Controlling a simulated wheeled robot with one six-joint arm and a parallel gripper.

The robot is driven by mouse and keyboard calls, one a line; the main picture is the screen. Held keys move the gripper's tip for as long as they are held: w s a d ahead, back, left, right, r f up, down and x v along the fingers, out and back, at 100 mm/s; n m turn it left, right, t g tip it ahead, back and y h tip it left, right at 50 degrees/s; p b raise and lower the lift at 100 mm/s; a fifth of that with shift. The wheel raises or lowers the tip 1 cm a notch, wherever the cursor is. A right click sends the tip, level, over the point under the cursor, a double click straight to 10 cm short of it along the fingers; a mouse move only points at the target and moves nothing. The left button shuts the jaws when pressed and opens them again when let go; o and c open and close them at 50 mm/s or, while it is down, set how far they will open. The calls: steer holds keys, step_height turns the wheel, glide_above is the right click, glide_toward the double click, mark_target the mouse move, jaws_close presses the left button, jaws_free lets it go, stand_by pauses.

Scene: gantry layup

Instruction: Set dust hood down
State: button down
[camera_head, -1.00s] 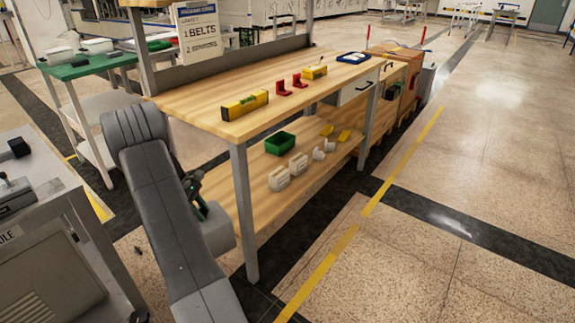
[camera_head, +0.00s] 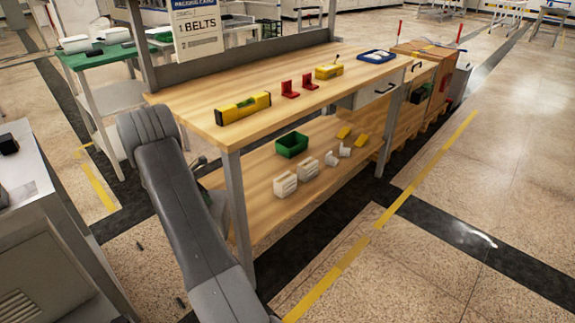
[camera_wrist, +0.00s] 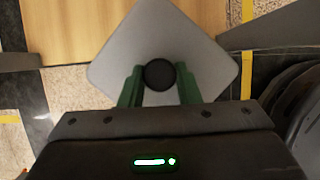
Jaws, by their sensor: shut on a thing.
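The dust hood (camera_wrist: 115,68) is a light grey, square-looking piece with a round black knob in the middle. In the wrist view, my gripper (camera_wrist: 160,78) has its two green fingers shut on the black knob, one on each side. The hood hangs beyond the fingers and looks rotated to a diamond. Wooden board shows behind it at the upper left, and speckled floor shows around. In the head view my own arm hides the gripper and most of the hood beside the workbench (camera_head: 190,97).
The bench top carries a yellow level (camera_head: 243,108), red brackets (camera_head: 299,86), a yellow box (camera_head: 329,71) and a blue tray (camera_head: 378,56). The lower shelf (camera_head: 262,217) holds a green bin (camera_head: 291,145) and small white and yellow parts. The bench's near left top is clear.

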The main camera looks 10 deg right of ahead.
mark_target(217, 197)
steer(key=w+d+f+b, duration=0.3)
steer(key=w+d, duration=0.7)
steer(key=d, duration=0.4)
steer(key=shift+f+b, duration=0.2)
steer(key=shift+b, duration=0.6)
steer(key=shift+w, duration=0.1)
steer(key=shift+f, duration=0.2)
steer(key=c, duration=1.1)
jaws_free()
steer(key=p+v, duration=0.2)
steer(key=v, duration=0.4)
steer(key=s+a, duration=0.2)
steer(key=a, duration=0.1)
steer(key=s+a+p, duration=0.1)
steer(key=s+a, duration=0.1)
steer(key=a, duration=0.1)
steer(key=s+a, duration=0.3)
steer(key=shift+a+f+p, duration=0.2)
steer(key=shift+f+p, duration=0.15)
steer(key=shift+p, duration=0.05)
